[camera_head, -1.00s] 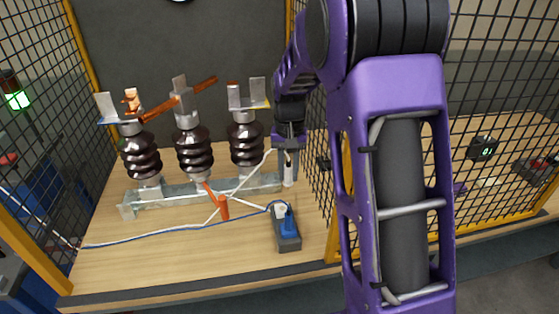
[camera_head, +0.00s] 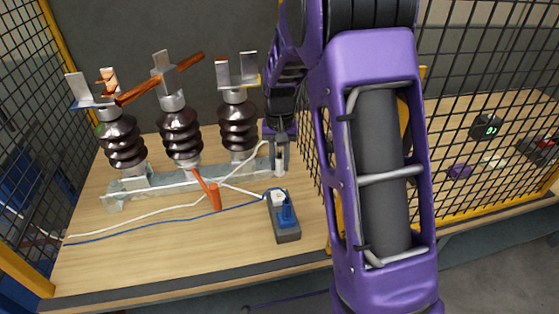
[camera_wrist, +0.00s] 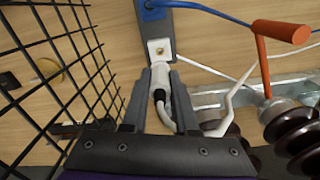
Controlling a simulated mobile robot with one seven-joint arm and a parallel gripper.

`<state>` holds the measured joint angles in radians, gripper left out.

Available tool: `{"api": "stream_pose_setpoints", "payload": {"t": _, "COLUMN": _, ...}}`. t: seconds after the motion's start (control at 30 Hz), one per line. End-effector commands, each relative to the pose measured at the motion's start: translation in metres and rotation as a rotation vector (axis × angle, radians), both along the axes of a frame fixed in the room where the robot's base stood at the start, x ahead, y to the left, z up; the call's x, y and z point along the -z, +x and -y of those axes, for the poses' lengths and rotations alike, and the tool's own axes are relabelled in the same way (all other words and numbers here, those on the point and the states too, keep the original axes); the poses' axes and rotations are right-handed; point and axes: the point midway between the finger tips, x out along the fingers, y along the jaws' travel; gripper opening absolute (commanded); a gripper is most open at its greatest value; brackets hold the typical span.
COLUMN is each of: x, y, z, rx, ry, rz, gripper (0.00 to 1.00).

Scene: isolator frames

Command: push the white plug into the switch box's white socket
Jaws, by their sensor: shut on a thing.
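The grey switch box (camera_head: 284,234) lies on the wooden table, with a white round socket (camera_head: 277,196) at its far end and a blue plug (camera_head: 287,216) seated beside it. My gripper (camera_head: 279,158) is just beyond the box and above it, shut on the white plug (camera_head: 280,172), which points down. In the wrist view the white plug (camera_wrist: 161,76) sits between the two fingertips (camera_wrist: 160,82). Its tip appears close to the white socket (camera_wrist: 159,49); the head view shows a gap between them. The white cable leaves the plug's back end.
Three brown insulators (camera_head: 181,138) stand on a metal rail (camera_head: 150,184) to the left. White and blue cables cross the table. A black mesh fence (camera_wrist: 60,60) is close beside my gripper. The table's front left is clear.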

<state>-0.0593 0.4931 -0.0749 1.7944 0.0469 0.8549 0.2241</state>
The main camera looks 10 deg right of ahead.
Motion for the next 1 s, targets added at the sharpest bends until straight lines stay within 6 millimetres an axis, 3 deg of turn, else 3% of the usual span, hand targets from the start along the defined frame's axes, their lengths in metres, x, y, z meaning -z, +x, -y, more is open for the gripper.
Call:
{"api": "stream_pose_setpoints", "payload": {"t": 0.6, "x": 0.053, "y": 0.0, "z": 0.0, "rx": 0.0, "ry": 0.0, "rz": -0.001, "gripper": 0.0}}
{"api": "stream_pose_setpoints", "payload": {"t": 1.0, "x": 0.056, "y": 0.0, "z": 0.0, "rx": 0.0, "ry": 0.0, "rz": -0.001, "gripper": 0.0}}
